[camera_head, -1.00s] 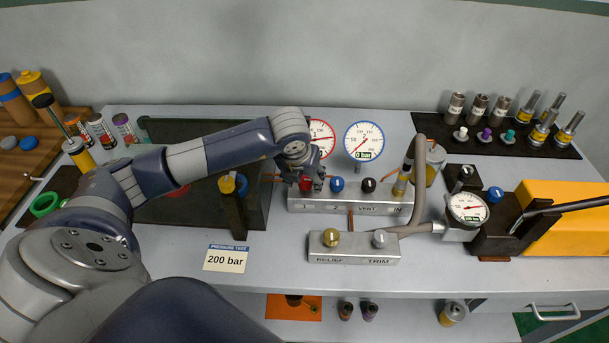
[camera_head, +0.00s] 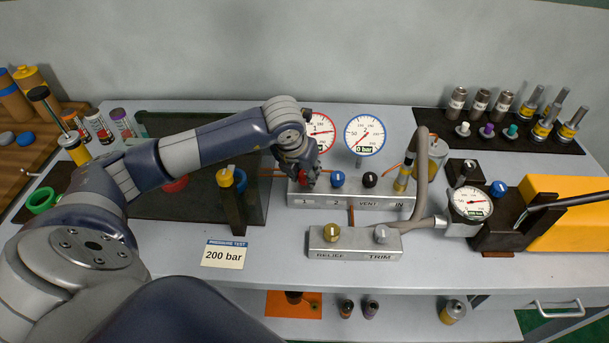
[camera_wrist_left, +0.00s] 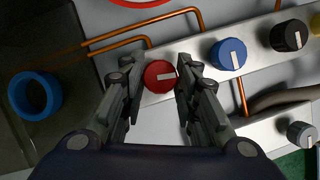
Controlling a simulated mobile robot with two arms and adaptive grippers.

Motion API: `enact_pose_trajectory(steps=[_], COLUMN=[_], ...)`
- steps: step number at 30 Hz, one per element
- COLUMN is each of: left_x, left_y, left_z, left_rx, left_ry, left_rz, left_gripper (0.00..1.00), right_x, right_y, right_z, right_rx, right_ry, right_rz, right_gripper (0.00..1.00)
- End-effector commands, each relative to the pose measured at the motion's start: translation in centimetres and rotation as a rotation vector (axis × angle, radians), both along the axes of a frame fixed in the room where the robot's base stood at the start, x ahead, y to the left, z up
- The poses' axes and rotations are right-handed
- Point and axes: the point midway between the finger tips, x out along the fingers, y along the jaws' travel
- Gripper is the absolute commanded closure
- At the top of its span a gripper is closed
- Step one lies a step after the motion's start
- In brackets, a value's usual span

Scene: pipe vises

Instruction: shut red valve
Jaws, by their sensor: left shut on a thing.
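The red valve (camera_wrist_left: 159,76) is a round knob with a white pointer mark, at the left end of the metal valve block (camera_head: 360,203), by the label 1. My left gripper (camera_head: 308,180) comes down over it from above and hides most of it in the head view. In the left wrist view the left gripper (camera_wrist_left: 160,82) has one finger on each side of the red knob and is shut on it. The white mark points to the right in that view. My right gripper is not in view.
A blue knob (camera_head: 337,179) and a black knob (camera_head: 370,180) stand to the right on the same block. Two gauges, red-rimmed (camera_head: 321,133) and blue-rimmed (camera_head: 365,135), stand behind. The relief and trim block (camera_head: 355,242) is in front. A post with a yellow top (camera_head: 226,178) stands left.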

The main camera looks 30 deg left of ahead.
Motion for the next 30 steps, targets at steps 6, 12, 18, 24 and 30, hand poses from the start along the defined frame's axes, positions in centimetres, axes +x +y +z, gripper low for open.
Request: enact_pose_trajectory(steps=[6, 12, 18, 24, 30], left_x=[0.1, 0.1, 0.2, 0.2, 0.3], left_y=[0.3, 0.4, 0.5, 0.5, 0.6], left_z=[-0.5, -0.5, -0.3, -0.1, 0.0], left_rx=[0.002, 0.001, -0.001, -0.001, -0.002], left_ry=[-0.006, -0.005, -0.004, -0.004, -0.005], left_rz=[-0.173, -0.361, -0.551, -0.741, -0.932], left_gripper=[0.95, 0.95, 0.95, 0.95, 0.95], right_x=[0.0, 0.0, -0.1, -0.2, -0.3], right_y=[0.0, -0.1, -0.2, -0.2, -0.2], right_z=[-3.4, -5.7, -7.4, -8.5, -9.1], right_rx=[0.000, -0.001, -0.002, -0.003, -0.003], right_ry=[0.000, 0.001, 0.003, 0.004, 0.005], right_rz=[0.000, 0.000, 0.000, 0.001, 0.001], right_gripper=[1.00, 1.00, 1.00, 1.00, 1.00])
